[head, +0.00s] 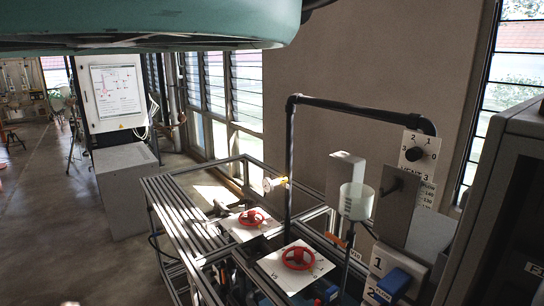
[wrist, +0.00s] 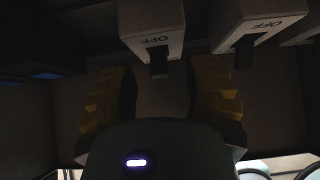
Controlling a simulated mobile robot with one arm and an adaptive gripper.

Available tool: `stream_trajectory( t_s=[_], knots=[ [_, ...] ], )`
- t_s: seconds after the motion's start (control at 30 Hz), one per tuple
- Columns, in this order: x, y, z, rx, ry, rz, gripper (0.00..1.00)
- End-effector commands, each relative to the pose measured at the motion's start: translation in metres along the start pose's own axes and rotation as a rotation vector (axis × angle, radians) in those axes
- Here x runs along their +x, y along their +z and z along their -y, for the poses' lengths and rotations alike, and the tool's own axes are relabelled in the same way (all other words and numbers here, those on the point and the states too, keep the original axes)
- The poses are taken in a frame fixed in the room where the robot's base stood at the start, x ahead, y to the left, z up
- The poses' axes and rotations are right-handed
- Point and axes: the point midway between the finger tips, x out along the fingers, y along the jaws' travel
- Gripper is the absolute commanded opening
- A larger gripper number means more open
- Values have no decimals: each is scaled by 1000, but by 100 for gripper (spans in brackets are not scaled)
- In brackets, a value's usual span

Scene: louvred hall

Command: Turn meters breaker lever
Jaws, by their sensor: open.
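The wrist view shows a row of pale breakers in a dark space, each with OFF printed upside down. One breaker (wrist: 150,22) is at top centre, with its short black lever (wrist: 158,62) pointing down. A second breaker (wrist: 258,25) is to its right, with a similar black lever (wrist: 244,54). No name label is readable, so I cannot tell which is the meters breaker. My gripper (wrist: 160,98) is open, its two yellow-ridged fingers below the breakers. The first lever hangs in line with the gap between them. I cannot tell whether anything touches. The head view does not show my gripper.
Part of another breaker (wrist: 302,36) shows at the wrist view's right edge. In the head view, a grey cabinet (head: 516,180) stands at right. A metal-framed bench (head: 180,200) carries red valve wheels (head: 298,258) and black piping (head: 290,150). Open floor (head: 45,220) lies at left.

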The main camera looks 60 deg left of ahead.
Motion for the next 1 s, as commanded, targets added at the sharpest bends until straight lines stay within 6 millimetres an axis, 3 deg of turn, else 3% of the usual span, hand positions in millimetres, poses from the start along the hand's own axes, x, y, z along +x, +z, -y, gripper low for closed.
stream_trajectory(
  t_s=[0.17, 0.47, 0.5, 1.0],
  knots=[
    [16, 0, 2, 2, -4, 0, 48],
    [18, 1, 1, 1, -2, 1, 48],
    [18, 1, 1, 1, -2, 1, 53],
    [17, 0, 0, -1, 0, 1, 2]
  ],
)
